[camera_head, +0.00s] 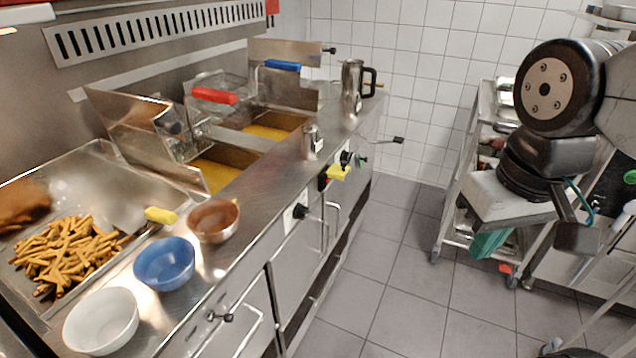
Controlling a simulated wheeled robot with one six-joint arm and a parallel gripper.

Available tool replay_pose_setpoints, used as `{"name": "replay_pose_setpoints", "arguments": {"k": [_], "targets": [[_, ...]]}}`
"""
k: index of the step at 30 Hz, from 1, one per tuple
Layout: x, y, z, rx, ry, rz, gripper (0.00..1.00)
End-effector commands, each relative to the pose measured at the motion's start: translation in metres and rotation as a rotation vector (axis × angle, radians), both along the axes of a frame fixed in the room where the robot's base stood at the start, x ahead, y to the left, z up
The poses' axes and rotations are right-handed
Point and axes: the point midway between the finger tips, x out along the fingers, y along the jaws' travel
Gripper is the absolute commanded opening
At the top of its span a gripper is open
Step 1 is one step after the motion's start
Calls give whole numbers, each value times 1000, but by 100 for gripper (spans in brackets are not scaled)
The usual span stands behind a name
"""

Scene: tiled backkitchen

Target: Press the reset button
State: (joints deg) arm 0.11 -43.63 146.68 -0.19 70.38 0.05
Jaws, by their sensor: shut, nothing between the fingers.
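No control is readably marked as the reset button. Small controls sit along the steel fryer's (290,245) front edge: a black knob (300,211) on a white plate, a dark red-and-black switch (324,181), a yellow tag or part (338,173), another black knob (346,158) and a small green one (362,161). Which of them is the reset button I cannot tell. My gripper (490,246) hangs at the right, pointing down, shut and empty. It is well apart from the fryer controls, over the floor in front of the cart.
A metal cart (452,205) stands behind my gripper. The tiled floor (400,300) between the fryer and my arm is clear. Bowls (165,263), a tray of fries (70,250), fryer baskets (215,97) and a steel jug (352,85) are on the counter. Front handles (332,222) stick out.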

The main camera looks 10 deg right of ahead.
Motion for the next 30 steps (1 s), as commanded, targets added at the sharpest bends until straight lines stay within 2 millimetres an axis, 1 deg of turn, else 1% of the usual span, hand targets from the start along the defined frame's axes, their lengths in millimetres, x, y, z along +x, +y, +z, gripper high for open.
{"name": "replay_pose_setpoints", "arguments": {"k": [3, 5, 8, 11, 12, 14, 15, 17, 18, 20, 21, 23, 24, 26, 27, 29, 30], "targets": [[1, 0, 0, 0, -1, 1, 0], [5, 0, -1, -2, -8, 5, 0], [27, 0, -3, -10, -44, 25, 0], [69, -3, -10, -30, -118, 69, 0], [91, -5, -13, -42, -157, 93, 0], [127, -8, -20, -62, -221, 133, 0], [151, -10, -25, -77, -266, 162, 0], [186, -12, -33, -101, -335, 207, 0], [209, -13, -39, -117, -381, 236, 0], [242, -15, -49, -143, -449, 281, 0], [263, -16, -56, -161, -496, 311, 0], [293, -17, -67, -187, -563, 355, 0], [312, -18, -75, -204, -608, 384, 0], [339, -19, -88, -233, -676, 422, 0], [356, -19, -97, -255, -721, 447, 0], [379, -19, -112, -283, -790, 489, 0], [392, -18, -122, -303, -836, 517, 0]]}}
